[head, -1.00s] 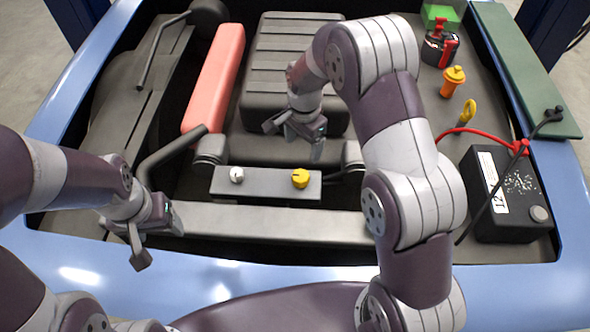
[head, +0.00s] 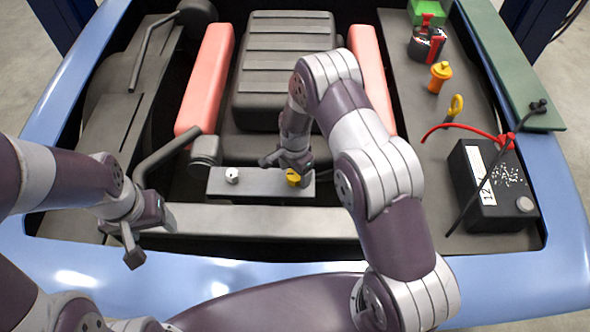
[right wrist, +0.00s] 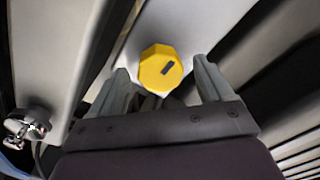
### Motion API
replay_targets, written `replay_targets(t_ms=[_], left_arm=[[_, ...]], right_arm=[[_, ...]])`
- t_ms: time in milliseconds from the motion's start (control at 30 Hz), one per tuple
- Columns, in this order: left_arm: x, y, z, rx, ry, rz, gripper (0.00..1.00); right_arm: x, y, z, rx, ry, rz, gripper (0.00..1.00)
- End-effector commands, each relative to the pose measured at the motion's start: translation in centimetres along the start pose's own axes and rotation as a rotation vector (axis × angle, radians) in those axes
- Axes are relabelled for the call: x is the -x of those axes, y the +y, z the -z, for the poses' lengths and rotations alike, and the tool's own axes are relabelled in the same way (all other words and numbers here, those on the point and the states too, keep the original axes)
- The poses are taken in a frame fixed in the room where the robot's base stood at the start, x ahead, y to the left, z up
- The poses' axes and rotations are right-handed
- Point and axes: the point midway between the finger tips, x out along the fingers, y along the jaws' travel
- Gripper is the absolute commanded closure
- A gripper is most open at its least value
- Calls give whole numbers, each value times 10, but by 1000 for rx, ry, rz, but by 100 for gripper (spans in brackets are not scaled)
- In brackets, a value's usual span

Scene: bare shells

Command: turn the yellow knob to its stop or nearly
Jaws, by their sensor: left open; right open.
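The yellow knob (head: 293,178) sits at the right end of a grey panel (head: 262,187) across the front of the engine bay, partly hidden by my right gripper (head: 290,170). In the right wrist view the knob (right wrist: 161,67) is faceted with a dark slot-like mark, and it shows just beyond and between the fingertips. My right gripper (right wrist: 160,80) is open, one finger on each side of the knob; I cannot tell whether either touches it. My left gripper (head: 150,235) is open and empty at the bay's front left edge.
A silver knob (head: 232,175) is on the same panel, left of the yellow one. A black battery (head: 490,190) with a red cable (head: 465,130) stands at the right. A dark hose (head: 168,155) lies at the left.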

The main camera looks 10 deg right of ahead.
Motion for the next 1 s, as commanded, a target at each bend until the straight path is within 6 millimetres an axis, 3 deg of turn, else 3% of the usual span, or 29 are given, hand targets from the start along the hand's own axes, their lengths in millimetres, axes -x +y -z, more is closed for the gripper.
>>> replay_targets(t_ms=[67, 233, 667, 1000], left_arm=[[0, 0, 0, 0, 0, 0, 33], [0, 0, 0, 0, 0, 0, 33], [-5, 0, -1, 0, 0, 0, 33], [-19, 0, -2, 0, 0, 0, 33]], right_arm=[[0, 0, 0, 0, 0, 0, 20], [0, 0, 0, 0, 0, 0, 76], [-1, 0, 0, 74, 0, 0, 77], [-2, 0, 0, 347, 0, 1, 77]])
